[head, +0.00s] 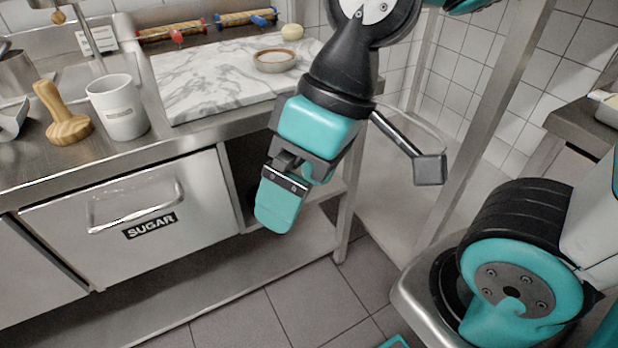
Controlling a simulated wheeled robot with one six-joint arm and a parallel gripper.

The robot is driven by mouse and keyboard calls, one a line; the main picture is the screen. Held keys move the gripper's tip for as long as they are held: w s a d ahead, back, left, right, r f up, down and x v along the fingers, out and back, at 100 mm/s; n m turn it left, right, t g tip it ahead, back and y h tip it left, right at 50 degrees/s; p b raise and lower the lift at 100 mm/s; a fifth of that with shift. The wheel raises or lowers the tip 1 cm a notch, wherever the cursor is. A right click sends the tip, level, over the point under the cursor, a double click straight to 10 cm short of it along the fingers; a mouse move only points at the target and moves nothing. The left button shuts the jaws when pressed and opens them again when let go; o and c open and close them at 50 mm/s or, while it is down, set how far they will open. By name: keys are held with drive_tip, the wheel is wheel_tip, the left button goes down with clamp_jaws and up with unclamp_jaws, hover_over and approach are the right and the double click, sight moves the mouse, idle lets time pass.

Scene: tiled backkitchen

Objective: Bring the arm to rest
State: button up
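My arm reaches down from the top of the head view, in front of the right end of the steel counter. My gripper (290,196), teal and black, hangs with its fingers pointing down, below the level of the countertop and in front of the open shelf space. One finger faces me and largely covers the other, so the gap between them is hidden. I see no object in the gripper.
The steel counter (165,158) holds a marble board (215,75), a small bowl (274,61), a white mug (119,108) and a wooden tool (66,122). Below is a closed SUGAR drawer (140,215). A steel post (490,110) stands right of the arm. Tiled floor (310,300) is clear in front.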

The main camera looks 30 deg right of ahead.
drive_tip(key=shift+s+d, duration=0.25)
drive_tip(key=shift+d, duration=0.1)
wheel_tip(320, 180, up, 11)
drive_tip(key=p, duration=1.1)
drive_tip(key=shift+r, duration=0.15)
